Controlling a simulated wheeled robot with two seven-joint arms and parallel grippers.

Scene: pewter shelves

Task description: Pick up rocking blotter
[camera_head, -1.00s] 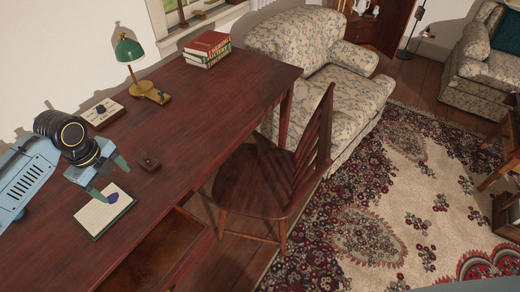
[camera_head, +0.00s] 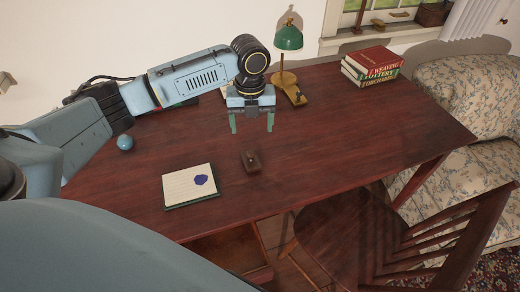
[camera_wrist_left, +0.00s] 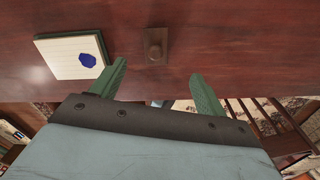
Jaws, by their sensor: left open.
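The rocking blotter (camera_head: 251,161) is a small dark brown wooden block with a knob on top. It rests on the desk (camera_head: 330,150), right of the notepad. In the left wrist view the blotter (camera_wrist_left: 156,45) shows just beyond the fingertips, roughly between their lines. My left gripper (camera_head: 252,129) is open and empty, fingers pointing down, above the desk on the far side of the blotter and apart from it. Its green fingers (camera_wrist_left: 158,70) also show in the left wrist view. My right gripper is out of view.
A notepad (camera_head: 180,190) with a blue blot (camera_head: 201,180) lies left of the blotter. A blue ball (camera_head: 125,142), a green lamp (camera_head: 288,40) and stacked books (camera_head: 370,66) stand on the desk. An open drawer (camera_head: 225,255) and a chair (camera_head: 345,235) are at the front edge.

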